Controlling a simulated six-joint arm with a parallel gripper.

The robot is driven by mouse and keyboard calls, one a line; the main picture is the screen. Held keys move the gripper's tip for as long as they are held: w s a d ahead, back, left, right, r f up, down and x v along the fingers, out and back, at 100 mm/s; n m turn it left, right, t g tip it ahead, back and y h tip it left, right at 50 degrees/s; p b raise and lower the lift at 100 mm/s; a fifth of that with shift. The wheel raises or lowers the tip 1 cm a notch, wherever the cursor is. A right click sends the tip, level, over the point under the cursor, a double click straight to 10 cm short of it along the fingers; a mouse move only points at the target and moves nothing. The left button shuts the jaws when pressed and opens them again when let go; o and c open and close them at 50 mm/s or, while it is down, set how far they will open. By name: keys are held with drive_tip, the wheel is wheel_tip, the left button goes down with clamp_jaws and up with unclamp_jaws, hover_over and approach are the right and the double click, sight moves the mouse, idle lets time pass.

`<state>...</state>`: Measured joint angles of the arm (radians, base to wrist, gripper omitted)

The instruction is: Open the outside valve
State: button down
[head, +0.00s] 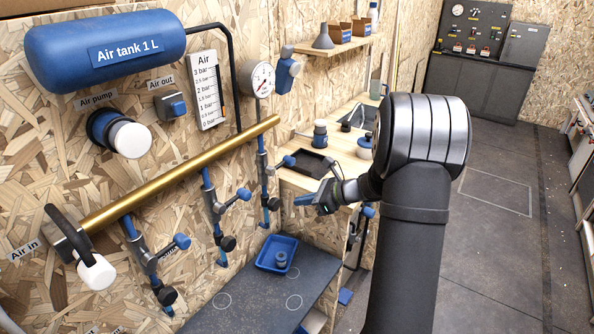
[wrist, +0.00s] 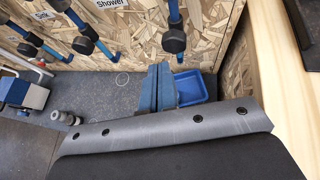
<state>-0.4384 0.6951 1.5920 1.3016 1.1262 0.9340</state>
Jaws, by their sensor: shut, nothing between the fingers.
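Three blue branch pipes with blue-tipped side handles and black knobs hang from a brass pipe (head: 190,170) on the wall. The left (head: 152,262), middle (head: 218,210) and right (head: 266,180) valves show in the head view. In the wrist view, "Sink" and "Shower" labels show, and the rightmost knob (wrist: 173,42) has no label in view. No "Outside" label is readable, so I cannot tell for sure which valve it names. My gripper (head: 318,200) is shut and empty, right of the right valve and apart from it; its blue fingers (wrist: 160,88) show in the wrist view.
A dark bench top (head: 235,310) lies below the valves, with a blue tray (head: 262,262) holding a small part. A wooden shelf table (head: 345,150) with a black tray stands behind my gripper. Open floor lies to the right.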

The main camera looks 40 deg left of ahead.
drive_tip(key=w+d+r+m+t+y, duration=0.2)
drive_tip(key=w+r+m+t, duration=0.1)
drive_tip(key=w, duration=0.4)
drive_tip(key=a, duration=0.9)
drive_tip(key=shift+a+r, duration=0.15)
drive_tip(key=shift+r, duration=0.25)
drive_tip(key=shift+w+r, duration=0.15)
